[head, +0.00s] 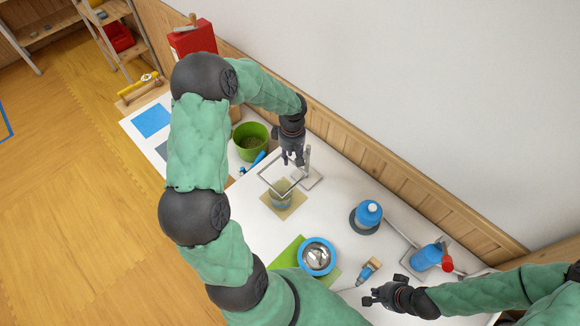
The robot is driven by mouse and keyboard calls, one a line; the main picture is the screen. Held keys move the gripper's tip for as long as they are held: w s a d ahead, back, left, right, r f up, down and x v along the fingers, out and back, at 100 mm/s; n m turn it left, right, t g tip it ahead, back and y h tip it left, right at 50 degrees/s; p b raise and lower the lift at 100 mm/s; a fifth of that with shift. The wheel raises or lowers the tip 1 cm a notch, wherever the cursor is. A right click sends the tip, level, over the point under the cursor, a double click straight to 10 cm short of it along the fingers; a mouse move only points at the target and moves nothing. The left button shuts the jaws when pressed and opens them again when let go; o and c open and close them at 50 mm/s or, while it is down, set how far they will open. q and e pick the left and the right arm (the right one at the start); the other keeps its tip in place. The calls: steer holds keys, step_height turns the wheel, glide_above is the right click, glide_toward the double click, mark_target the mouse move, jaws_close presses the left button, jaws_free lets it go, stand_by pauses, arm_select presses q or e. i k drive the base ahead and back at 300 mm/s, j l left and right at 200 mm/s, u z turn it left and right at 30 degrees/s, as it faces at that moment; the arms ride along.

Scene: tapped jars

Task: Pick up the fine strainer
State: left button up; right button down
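No part in view is plainly the fine strainer. A round blue-rimmed piece with a shiny metal inside (317,256) sits on a green mat (287,256); I cannot tell if it is a strainer or a bowl. A blue handle-like piece (253,163) lies by the green pot, partly hidden by my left arm. My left gripper (292,161) points down beside a metal frame stand (311,178); its fingers look apart, with nothing seen between them. My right gripper (367,297) is low at the right, pointing left, seemingly open and empty, near a small blue-tipped brush-like tool (367,271).
A green pot (250,142) is behind my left arm. A blue-topped bottle (368,214) and a blue container with a red part (428,257) stand right. The wall borders the white table (337,215).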

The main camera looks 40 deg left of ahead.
mark_target(317, 256)
steer(key=k, duration=1)
